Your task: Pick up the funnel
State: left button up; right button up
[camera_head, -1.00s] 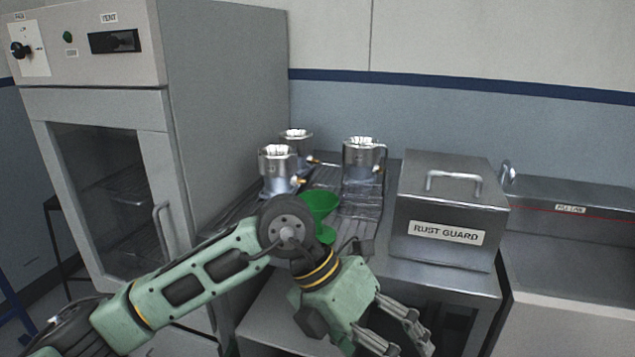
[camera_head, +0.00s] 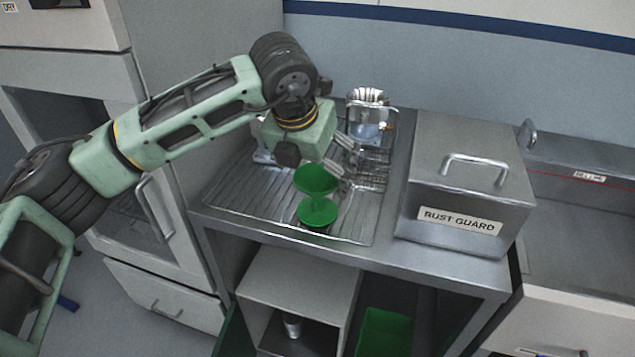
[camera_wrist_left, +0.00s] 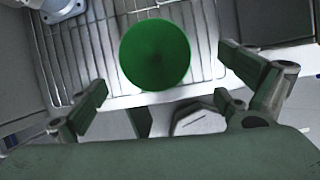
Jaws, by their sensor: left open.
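The green funnel (camera_head: 316,181) stands upright on a green base on the ribbed metal drain tray (camera_head: 345,232), near its front edge. My left gripper (camera_head: 345,160) is open and empty, just behind and to the right of the funnel's mouth in the head view. In the left wrist view the funnel (camera_wrist_left: 155,54) shows as a round green disc beyond and between the spread fingers (camera_wrist_left: 165,105), apart from them. The lower part of the funnel is hidden there. My right gripper is in neither view.
A metal box marked RUST GUARD (camera_head: 468,185) stands right of the tray. A shiny machined housing (camera_head: 368,115) stands at the back of the tray; others are hidden behind my left arm. A grey cabinet (camera_head: 160,120) rises on the left. A green bin (camera_head: 385,332) sits below the bench.

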aim_at(316, 177)
pick_arm(q)
jog(key=w+f, duration=0.1)
jog(key=f, duration=0.1)
jog(key=w+f+p, duration=0.1)
jog(key=w+f, duration=0.1)
jog(key=shift+w+d+f+p, duration=0.1)
jog(key=shift+w+d+p, duration=0.1)
jog(key=shift+p, duration=0.1)
jog(key=shift+f, duration=0.2)
jog(key=shift+c, duration=0.3)
jog(key=c, duration=1.2)
